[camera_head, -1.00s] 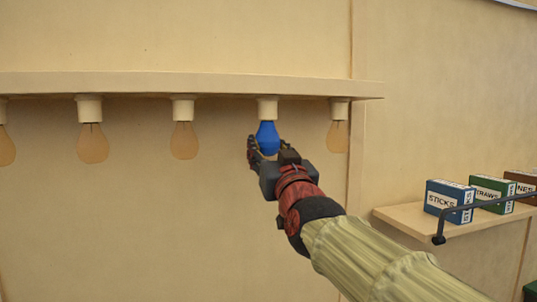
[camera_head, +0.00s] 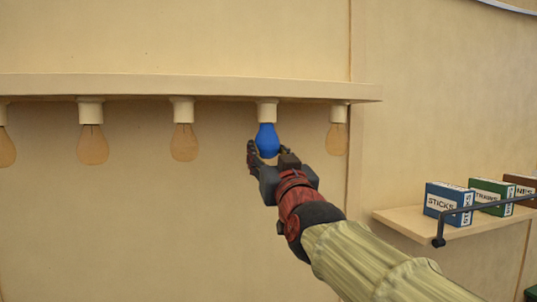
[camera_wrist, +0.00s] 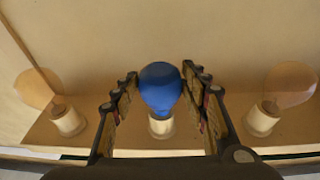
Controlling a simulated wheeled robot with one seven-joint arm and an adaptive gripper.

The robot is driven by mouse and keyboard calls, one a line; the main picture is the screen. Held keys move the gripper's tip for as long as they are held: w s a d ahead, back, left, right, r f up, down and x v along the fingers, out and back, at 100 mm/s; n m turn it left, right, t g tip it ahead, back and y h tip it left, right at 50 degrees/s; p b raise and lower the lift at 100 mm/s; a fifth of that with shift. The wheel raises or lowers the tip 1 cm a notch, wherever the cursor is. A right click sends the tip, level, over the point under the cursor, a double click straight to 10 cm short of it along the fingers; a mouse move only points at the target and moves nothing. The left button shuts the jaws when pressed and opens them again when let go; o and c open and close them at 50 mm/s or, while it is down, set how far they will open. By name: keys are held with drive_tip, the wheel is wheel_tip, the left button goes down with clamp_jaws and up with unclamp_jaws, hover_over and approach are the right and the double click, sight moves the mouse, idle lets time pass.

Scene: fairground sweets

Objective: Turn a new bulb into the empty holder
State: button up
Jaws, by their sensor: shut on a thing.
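A blue bulb (camera_head: 267,140) hangs upright, its neck up at the white holder (camera_head: 267,110) under the shelf-like ledge. The bulb's base is at or inside the holder's mouth; how far it is turned in cannot be told. My gripper (camera_head: 267,154) comes from below right, with its fingers on both sides of the bulb's lower glass, shut on it. In the wrist view the blue bulb (camera_wrist: 160,88) sits between the two fingers, in line with its holder (camera_wrist: 161,127).
Amber bulbs (camera_head: 184,142) hang in holders along the ledge (camera_head: 200,88), with one close to the right of my gripper (camera_head: 337,138). A small shelf (camera_head: 400,221) with several boxes (camera_head: 449,200) and a dark rail stands at the right. The wall below the ledge is clear.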

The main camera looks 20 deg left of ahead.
drive_tip(key=shift+r, duration=0.2)
idle(0.8)
drive_tip(key=o, duration=1.2)
drive_tip(key=shift+w, duration=0.1)
drive_tip(key=shift+c, duration=0.2)
drive_tip(key=shift+a+r+p, duration=0.15)
drive_tip(key=shift+p, duration=0.6)
drive_tip(key=h+p, duration=0.1)
drive_tip(key=p, duration=0.2)
drive_tip(key=shift+a+r+m, duration=0.1)
drive_tip(key=shift+m, duration=0.2)
drive_tip(key=h+p, duration=0.1)
drive_tip(key=p, duration=0.2)
drive_tip(key=shift+m+t+p, duration=0.3)
drive_tip(key=shift+t+p, duration=0.05)
drive_tip(key=shift+t, duration=0.05)
drive_tip(key=m+h+p, duration=0.1)
drive_tip(key=p, duration=0.2)
drive_tip(key=shift+t+h+p, duration=0.3)
drive_tip(key=shift+t, duration=0.1)
drive_tip(key=m+h+p, duration=0.2)
drive_tip(key=h+p, duration=0.2)
drive_tip(key=p, duration=0.1)
drive_tip(key=shift+a+t, duration=0.15)
drive_tip(key=shift+t, duration=0.25)
drive_tip(key=shift+f+m+h+p, duration=0.25)
drive_tip(key=shift+m+h+p, duration=0.05)
drive_tip(key=shift+h, duration=0.1)
